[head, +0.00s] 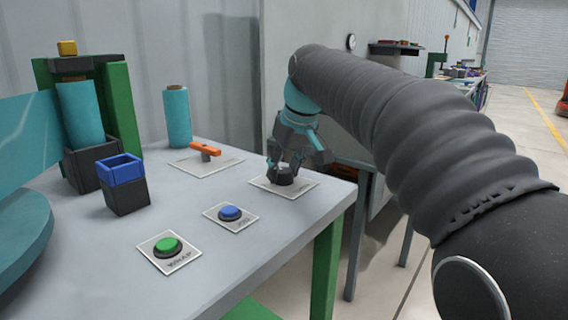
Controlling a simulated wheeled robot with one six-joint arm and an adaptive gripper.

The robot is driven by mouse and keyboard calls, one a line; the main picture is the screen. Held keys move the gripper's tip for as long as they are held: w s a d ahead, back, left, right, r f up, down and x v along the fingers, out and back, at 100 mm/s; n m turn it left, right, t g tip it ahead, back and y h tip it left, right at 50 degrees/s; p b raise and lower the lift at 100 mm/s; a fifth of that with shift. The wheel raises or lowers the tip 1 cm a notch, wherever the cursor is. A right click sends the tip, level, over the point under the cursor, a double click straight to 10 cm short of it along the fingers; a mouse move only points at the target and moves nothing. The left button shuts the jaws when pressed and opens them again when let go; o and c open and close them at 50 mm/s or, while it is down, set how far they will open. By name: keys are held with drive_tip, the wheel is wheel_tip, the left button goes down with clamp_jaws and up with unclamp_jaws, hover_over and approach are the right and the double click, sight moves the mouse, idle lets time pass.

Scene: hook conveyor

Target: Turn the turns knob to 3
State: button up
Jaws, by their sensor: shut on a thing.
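The turns knob (283,178) is a small dark knob on a light plate (300,188) near the right edge of the grey table. My gripper (284,168) reaches down from above and is shut on the knob. The fingers cover much of it. The knob's pointer and the numbers on its plate cannot be read from here.
An orange lever (207,150) stands on a plate left of the knob. A blue button (230,213) and a green button (167,246) sit nearer the front. A dark box with a blue rim (121,170) and a teal roll (177,118) stand further left.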

drive_tip(key=shift+n, duration=0.3)
drive_tip(key=o, duration=1.1)
drive_tip(key=shift+o, duration=0.2)
drive_tip(key=shift+r, duration=0.1)
drive_tip(key=v, duration=1.1)
drive_tip(key=shift+s+d+r, duration=0.15)
drive_tip(key=shift+d+r, duration=0.05)
drive_tip(key=shift+r, duration=0.15)
